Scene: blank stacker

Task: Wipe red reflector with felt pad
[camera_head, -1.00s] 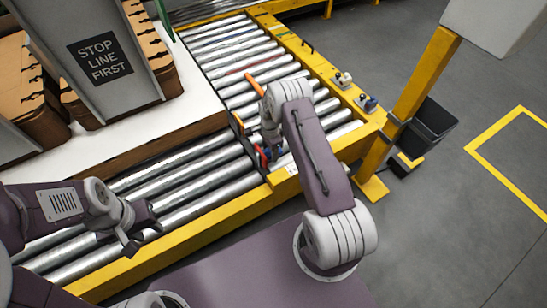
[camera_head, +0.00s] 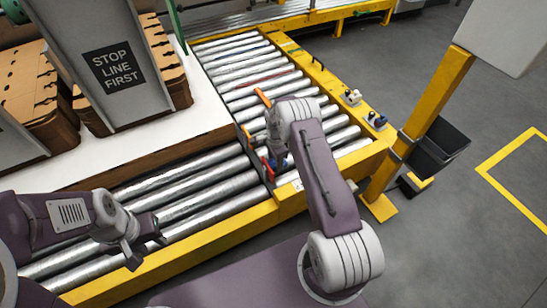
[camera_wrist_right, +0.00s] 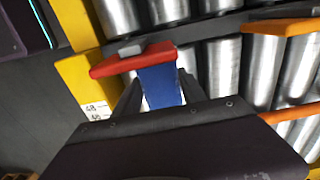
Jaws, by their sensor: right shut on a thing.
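My right gripper (camera_wrist_right: 155,100) is shut on a blue felt pad (camera_wrist_right: 160,88), which sticks out between its fingers. The red reflector (camera_wrist_right: 132,60) lies right at the pad's far end in the right wrist view; I cannot tell whether they press together. In the head view the red reflector (camera_head: 267,163) shows as a small red patch at the conveyor's side, mostly hidden by my right gripper (camera_head: 277,162). My left gripper (camera_head: 148,245) looks open and empty, over the near yellow rail.
The yellow-framed roller conveyor (camera_head: 205,195) runs beneath both grippers. An orange bar (camera_head: 262,97) stands close to my right gripper.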

